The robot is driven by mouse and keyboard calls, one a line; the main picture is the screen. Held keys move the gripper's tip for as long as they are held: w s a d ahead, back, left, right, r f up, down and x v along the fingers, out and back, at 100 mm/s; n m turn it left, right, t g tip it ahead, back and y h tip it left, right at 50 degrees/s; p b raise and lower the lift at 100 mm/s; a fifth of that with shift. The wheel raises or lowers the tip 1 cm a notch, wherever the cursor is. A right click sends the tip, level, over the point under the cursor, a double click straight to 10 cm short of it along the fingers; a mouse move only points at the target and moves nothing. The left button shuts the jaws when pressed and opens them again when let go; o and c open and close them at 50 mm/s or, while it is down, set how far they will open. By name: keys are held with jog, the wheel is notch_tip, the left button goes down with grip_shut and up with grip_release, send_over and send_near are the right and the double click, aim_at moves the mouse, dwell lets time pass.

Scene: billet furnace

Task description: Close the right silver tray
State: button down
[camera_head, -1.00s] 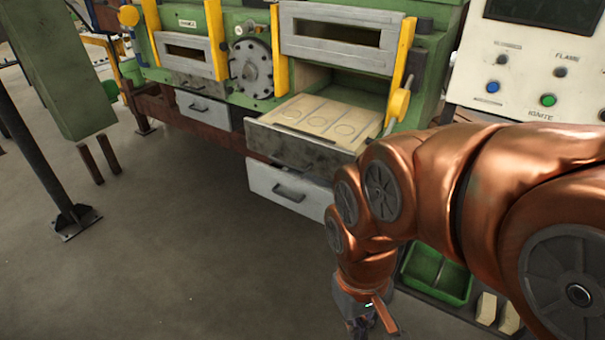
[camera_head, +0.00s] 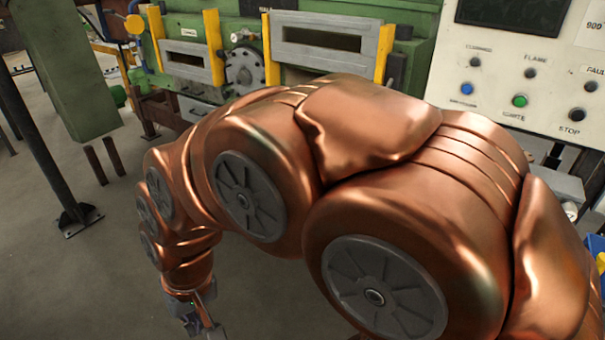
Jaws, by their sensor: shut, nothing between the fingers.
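The right silver tray is hidden behind my copper arm in this view, so I cannot see how far out it stands. The left silver tray (camera_head: 195,108) shows partly, low on the green furnace, cut off by the arm. My gripper (camera_head: 207,326) hangs low at the bottom edge of the view, in front of the furnace and pointing down. It is shut with nothing in it, and its fingertips are partly cut off by the frame.
The green furnace has a right door (camera_head: 322,42) and a left door (camera_head: 188,62) with yellow posts. A white control panel (camera_head: 520,75) stands at the right. A green column (camera_head: 68,70) and a dark post (camera_head: 45,150) stand at the left. Grey floor (camera_head: 100,260) is clear there.

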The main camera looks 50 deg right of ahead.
jog(key=w+d+f+m+t+b, duration=0.1)
jog(key=w+m+t, duration=0.25)
jog(key=w, duration=0.55)
jog(key=w+d+f+m+t+b, duration=0.15)
jog(key=w+m, duration=0.25)
jog(key=w, duration=0.6)
jog(key=w+d+f+m+t+h+b, duration=0.2)
jog(key=w+d+m+t+h+b, duration=0.15)
jog(key=w+d+m, duration=0.6)
jog(key=d+f+m+g+h+b, duration=0.15)
jog(key=d+m+h, duration=0.25)
jog(key=d, duration=0.6)
jog(key=d+f+m+h+b, duration=0.1)
jog(key=d+f+m+h, duration=0.3)
jog(key=d, duration=0.7)
jog(key=s+d+m+g+h+b, duration=0.3)
jog(key=s+d+m+g+h, duration=0.45)
jog(key=s+d, duration=0.55)
jog(key=d+p, duration=0.2)
jog(key=d, duration=1.1)
jog(key=shift+w+d+r, duration=0.25)
jog(key=shift+w+d, duration=0.05)
jog(key=shift+w, duration=0.05)
